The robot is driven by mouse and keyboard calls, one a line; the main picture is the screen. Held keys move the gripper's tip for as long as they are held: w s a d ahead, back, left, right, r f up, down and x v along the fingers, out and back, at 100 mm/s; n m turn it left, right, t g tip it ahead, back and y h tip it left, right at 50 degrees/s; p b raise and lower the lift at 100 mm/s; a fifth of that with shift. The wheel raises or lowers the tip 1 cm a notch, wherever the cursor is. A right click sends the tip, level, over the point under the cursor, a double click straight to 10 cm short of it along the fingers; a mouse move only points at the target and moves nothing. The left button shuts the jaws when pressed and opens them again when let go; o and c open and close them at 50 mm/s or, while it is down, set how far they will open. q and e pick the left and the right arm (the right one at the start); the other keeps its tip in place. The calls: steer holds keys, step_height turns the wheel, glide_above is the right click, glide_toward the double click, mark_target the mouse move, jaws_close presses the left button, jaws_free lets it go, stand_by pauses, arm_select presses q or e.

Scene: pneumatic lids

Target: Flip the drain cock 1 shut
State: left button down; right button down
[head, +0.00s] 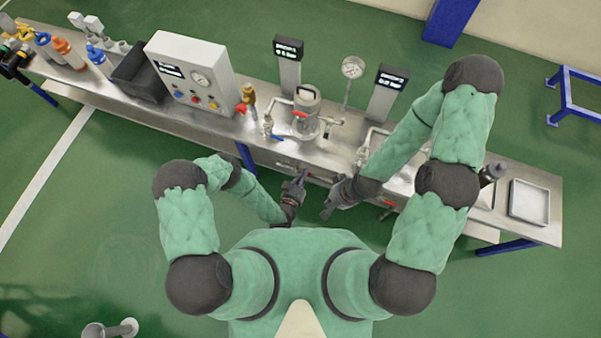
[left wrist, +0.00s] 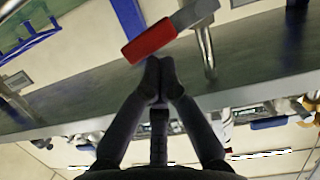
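A lever with a red grip (left wrist: 150,41) and a bare metal end shows large in the left wrist view, slanting beside a metal pipe (left wrist: 206,48); it looks like a drain cock handle. My left gripper (left wrist: 161,68) has its fingertips together just below the red grip; whether they touch it I cannot tell. In the head view my left gripper (head: 299,180) is at the front edge of the bench, below the left vessel (head: 306,108). My right gripper (head: 327,208) is just right of it and lower, seemingly empty; its finger opening is unclear. Another red handle (head: 388,203) shows farther right, partly hidden.
The steel bench (head: 205,122) carries a grey control box (head: 192,72), a dark bin (head: 139,77), a pressure gauge (head: 353,68), two display posts and a shallow tray (head: 529,202). My right arm hides part of the bench's right half. The floor in front is clear.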

arm_select(q)
steer(key=shift+s+d+f, duration=0.1)
steer(key=shift+d+f, duration=0.15)
steer(key=shift+f, duration=0.1)
arm_select(e)
steer(key=shift+f, duration=0.3)
arm_select(q)
steer(key=shift+f+b, duration=0.1)
steer(key=shift+b, duration=0.2)
arm_select(e)
steer(key=shift+f, duration=0.1)
